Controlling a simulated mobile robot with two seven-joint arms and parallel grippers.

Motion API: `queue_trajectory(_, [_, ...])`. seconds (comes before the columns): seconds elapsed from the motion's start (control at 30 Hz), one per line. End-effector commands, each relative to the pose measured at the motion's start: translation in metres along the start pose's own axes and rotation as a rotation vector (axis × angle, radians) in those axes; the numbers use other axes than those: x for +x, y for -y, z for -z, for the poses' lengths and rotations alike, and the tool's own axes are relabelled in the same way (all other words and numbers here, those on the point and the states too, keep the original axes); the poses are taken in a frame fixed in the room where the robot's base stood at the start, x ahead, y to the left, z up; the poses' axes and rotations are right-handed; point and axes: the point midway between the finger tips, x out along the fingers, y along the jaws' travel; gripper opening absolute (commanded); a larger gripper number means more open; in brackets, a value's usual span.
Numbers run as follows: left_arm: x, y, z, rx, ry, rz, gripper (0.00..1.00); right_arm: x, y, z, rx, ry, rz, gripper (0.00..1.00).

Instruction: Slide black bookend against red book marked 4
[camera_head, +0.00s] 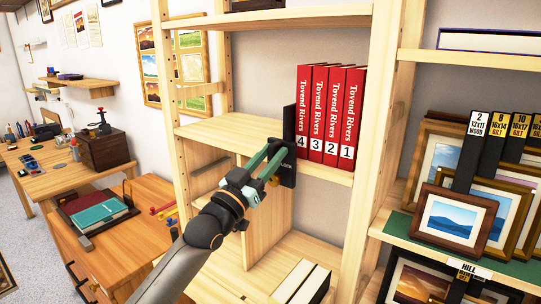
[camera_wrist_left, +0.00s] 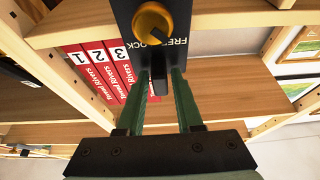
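The black bookend (camera_head: 289,134) stands on the middle shelf at the left of the red books, its lower part hanging in front of the shelf edge. The red book marked 4 (camera_head: 303,104) is upright just right of it; whether they touch is unclear. In the left wrist view the bookend's front plate (camera_wrist_left: 186,22) has a yellow-orange knob (camera_wrist_left: 153,20) and a dark tab below it. My left gripper (camera_head: 271,161) is at the bookend's lower front, its green fingers (camera_wrist_left: 163,84) either side of the tab. Whether they press on it is unclear. My right gripper is out of view.
Red books marked 3 (camera_head: 318,105), 2 (camera_head: 333,105) and 1 (camera_head: 350,105) stand right of book 4, near a wooden upright (camera_head: 385,70). The shelf (camera_head: 225,135) is bare left of the bookend. Framed pictures (camera_head: 455,220) fill the right bay.

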Motion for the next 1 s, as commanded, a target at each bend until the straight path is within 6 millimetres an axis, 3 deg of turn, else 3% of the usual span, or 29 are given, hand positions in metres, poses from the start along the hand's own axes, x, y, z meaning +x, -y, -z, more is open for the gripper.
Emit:
queue_trajectory(0.13, [0.0, 0.001, 0.001, 0.001, -0.002, 0.001, 0.53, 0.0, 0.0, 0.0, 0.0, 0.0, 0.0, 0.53])
queue_trajectory(0.53, [-0.009, 0.001, 0.001, 0.0, -0.004, 0.001, 0.53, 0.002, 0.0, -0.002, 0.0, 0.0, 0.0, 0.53])
queue_trajectory(1.0, [-0.091, 0.001, -0.002, 0.001, -0.002, 0.002, 0.53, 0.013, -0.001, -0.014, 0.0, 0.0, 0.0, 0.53])
